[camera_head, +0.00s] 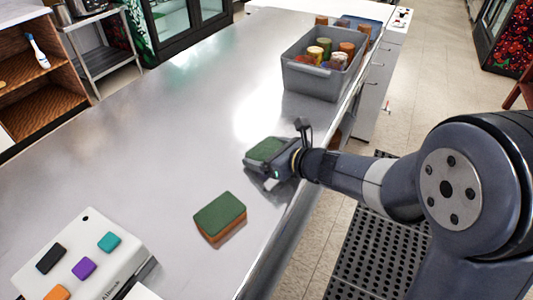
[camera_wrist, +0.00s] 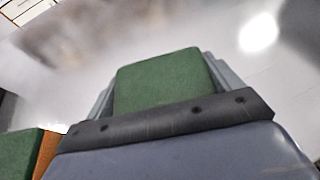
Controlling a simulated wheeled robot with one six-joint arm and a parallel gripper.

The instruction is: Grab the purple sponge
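My gripper (camera_head: 262,160) is over the metal counter, with its fingers on both sides of a green-topped sponge (camera_head: 266,149). In the wrist view the green top (camera_wrist: 163,80) sits snugly between the two fingers, which appear to touch its sides. The lower part of this sponge is hidden, so I see no purple on it. I cannot tell whether it rests on the counter or is raised. A second sponge (camera_head: 220,217), green on top and orange below, lies apart on the counter, nearer the camera; it also shows in the wrist view (camera_wrist: 18,152).
A grey bin (camera_head: 312,82) holding several jars or cups stands on the counter (camera_head: 150,140) toward the back right. A white panel (camera_head: 125,262) with black, teal, purple and orange squares lies at the lower left. The counter's left middle is clear; its right edge runs beneath my arm.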

